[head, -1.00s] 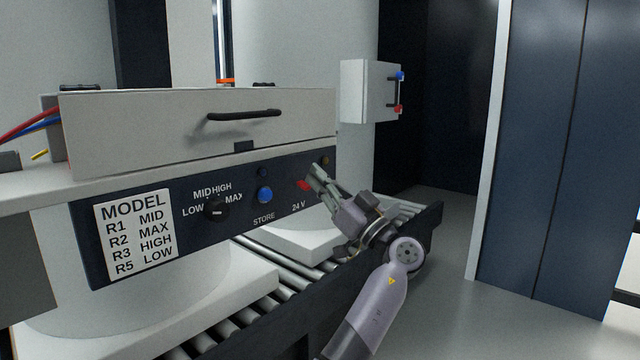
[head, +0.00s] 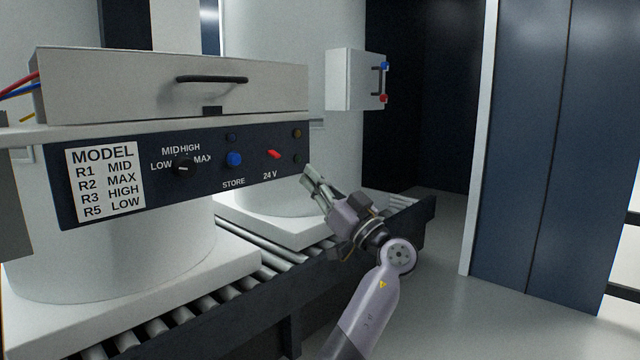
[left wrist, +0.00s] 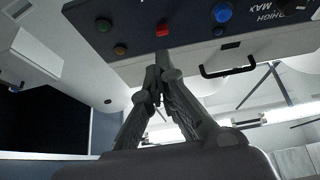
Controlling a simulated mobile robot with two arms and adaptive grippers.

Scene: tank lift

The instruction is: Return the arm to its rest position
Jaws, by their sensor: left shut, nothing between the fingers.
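My left gripper (head: 309,175) shows in the head view just below the lower right corner of the dark control panel (head: 110,210). Its fingers are together with nothing between them. The forearm rises from the bottom edge, bent at a round wrist joint. In the left wrist view the shut fingers (left wrist: 163,62) point up at the panel, which appears upside down, near the red switch (left wrist: 162,30). The head view shows this red switch (head: 274,154) above the 24 V label, clear of the gripper. My right gripper is in neither view.
The panel carries a black knob (head: 183,165), a blue button (head: 234,159) and a model chart (head: 105,183). A roller conveyor (head: 240,285) runs below. A white wall box (head: 352,79) stands behind. Open floor (head: 450,310) lies to the right.

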